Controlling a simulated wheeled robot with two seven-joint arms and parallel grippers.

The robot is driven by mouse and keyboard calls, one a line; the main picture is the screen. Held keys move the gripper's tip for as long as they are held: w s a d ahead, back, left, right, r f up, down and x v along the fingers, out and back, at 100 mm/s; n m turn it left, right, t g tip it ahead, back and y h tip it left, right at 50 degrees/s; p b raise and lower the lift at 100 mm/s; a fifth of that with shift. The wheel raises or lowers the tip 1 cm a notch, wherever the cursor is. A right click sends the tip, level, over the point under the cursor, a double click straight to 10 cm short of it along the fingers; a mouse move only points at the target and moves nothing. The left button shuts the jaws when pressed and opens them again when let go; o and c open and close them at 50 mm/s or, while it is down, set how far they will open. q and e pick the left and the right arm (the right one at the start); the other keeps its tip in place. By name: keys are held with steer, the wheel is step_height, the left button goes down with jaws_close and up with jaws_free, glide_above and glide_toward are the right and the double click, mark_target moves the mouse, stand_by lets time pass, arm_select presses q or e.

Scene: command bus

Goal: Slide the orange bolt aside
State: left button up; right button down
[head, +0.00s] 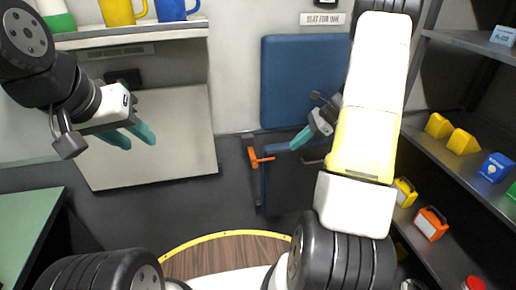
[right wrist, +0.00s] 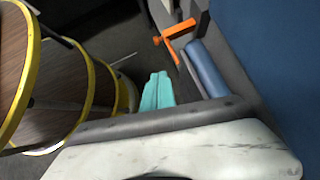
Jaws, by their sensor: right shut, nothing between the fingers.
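The orange bolt (head: 258,158) sits at the top of a low grey frame in the middle of the head view, with a handle sticking out to the right. In the right wrist view the bolt (right wrist: 174,34) is above the fingertips, apart from them. My right gripper (head: 301,138) is shut and empty, a little right of the bolt; its teal fingers lie together in the right wrist view (right wrist: 158,91). My left gripper (head: 134,136) is open and empty, well left of the bolt, in front of a pale panel.
A blue padded panel (head: 300,82) is on the wall behind my right arm. A shelf (head: 130,35) with mugs is at upper left, a green-topped table (head: 25,225) at lower left. Shelves at right hold several coloured boxes (head: 462,141). Dark floor lies below the bolt.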

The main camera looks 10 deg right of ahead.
steer(key=shift+a+f, duration=0.1)
glide_toward(252, 163)
step_height(252, 163, down, 5)
steer(key=s, duration=0.2)
steer(key=shift+w+a+f, duration=0.1)
steer(key=shift+w+a, duration=0.15)
steer(key=shift+a, duration=0.65)
steer(key=shift+s+a, duration=0.1)
steer(key=shift+a, duration=2.45)
